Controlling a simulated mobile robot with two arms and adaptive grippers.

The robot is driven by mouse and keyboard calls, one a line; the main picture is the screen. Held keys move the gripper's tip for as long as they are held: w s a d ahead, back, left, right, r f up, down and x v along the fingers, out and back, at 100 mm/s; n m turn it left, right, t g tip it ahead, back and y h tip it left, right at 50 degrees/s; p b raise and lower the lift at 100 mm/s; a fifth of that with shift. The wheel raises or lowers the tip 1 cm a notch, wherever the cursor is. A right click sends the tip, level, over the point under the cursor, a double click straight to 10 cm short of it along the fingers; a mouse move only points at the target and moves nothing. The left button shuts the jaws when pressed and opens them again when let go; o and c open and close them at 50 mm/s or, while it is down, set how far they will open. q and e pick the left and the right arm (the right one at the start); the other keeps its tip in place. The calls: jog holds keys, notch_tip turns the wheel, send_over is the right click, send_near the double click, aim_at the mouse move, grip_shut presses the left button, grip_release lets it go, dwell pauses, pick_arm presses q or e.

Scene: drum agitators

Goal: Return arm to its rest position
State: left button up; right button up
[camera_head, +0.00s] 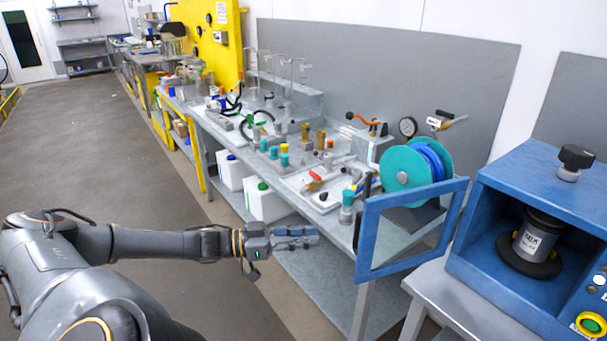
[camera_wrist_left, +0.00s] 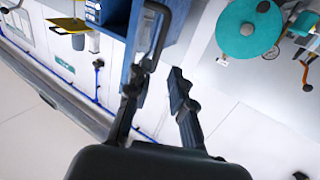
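My left arm reaches in from the left in the head view, roughly level. Its gripper (camera_head: 296,237) hangs in front of the workbench edge, left of the open blue door. In the left wrist view the two fingers of the gripper (camera_wrist_left: 155,85) stand apart with nothing between them. The blue agitator (camera_head: 520,200) stands at the right with its door (camera_head: 411,190) swung open. A grey labelled can (camera_head: 535,240) sits inside on a dark round base. In the wrist view the door frame (camera_wrist_left: 150,45) shows beyond the left finger; the head view shows a gap. My right gripper is out of view.
The long bench (camera_head: 385,240) carries a teal reel (camera_head: 395,170), a pressure gauge (camera_head: 408,127) and several small fittings. White jugs (camera_head: 265,203) stand on its lower shelf. A yellow panel (camera_head: 215,50) is behind. The floor (camera_head: 110,140) at left is clear.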

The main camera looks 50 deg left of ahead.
pick_arm(q)
jog(key=shift+s+a, duration=0.1)
jog(key=shift+s, duration=0.05)
dwell(0.5)
